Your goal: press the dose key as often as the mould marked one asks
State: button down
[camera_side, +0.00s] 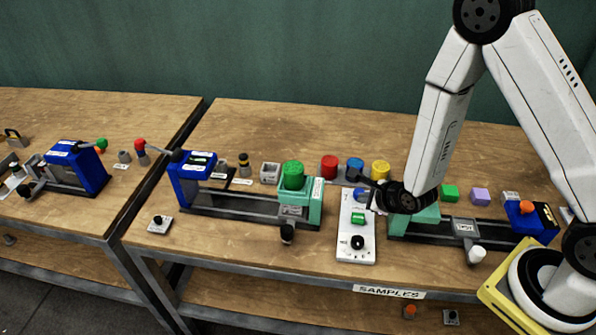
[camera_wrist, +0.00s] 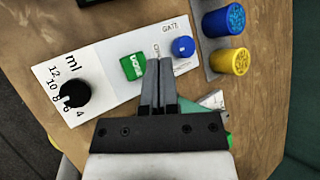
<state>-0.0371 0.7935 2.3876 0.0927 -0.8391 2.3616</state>
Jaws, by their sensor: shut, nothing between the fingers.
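The green dose key (camera_side: 358,218) sits on the white control panel (camera_side: 346,250) between the two presses. In the wrist view the key (camera_wrist: 133,66), lettered "DOSE", lies just left of my fingertips. My gripper (camera_side: 361,186) is shut and empty, over the panel's far end, apart from the key in the picture; its tips (camera_wrist: 158,62) also show in the wrist view. The panel's black dial (camera_wrist: 72,96) has numbers and "ml". A blue button (camera_wrist: 183,47) marked "GATE" lies right of the tips. I cannot tell which mould is marked one; the small labels are unreadable.
A teal press (camera_side: 314,209) with a green cylinder (camera_side: 293,176) stands left of the panel, another (camera_side: 465,229) to the right. Red (camera_side: 329,167), blue (camera_side: 355,169) and yellow (camera_side: 380,171) cylinders stand behind. The bench front left of the panel is partly clear.

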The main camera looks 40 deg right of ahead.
aim_at(359, 216)
jog(key=shift+f, duration=1.95)
jog(key=shift+f, duration=0.55)
dwell(1.2)
jog(key=shift+s+d+f, duration=0.1)
jog(key=shift+s+f, duration=0.2)
jog(key=shift+f, duration=0.3)
dwell(0.7)
jog(key=shift+r, duration=1.05)
jog(key=shift+w+r, duration=0.1)
jog(key=shift+r, duration=2.45)
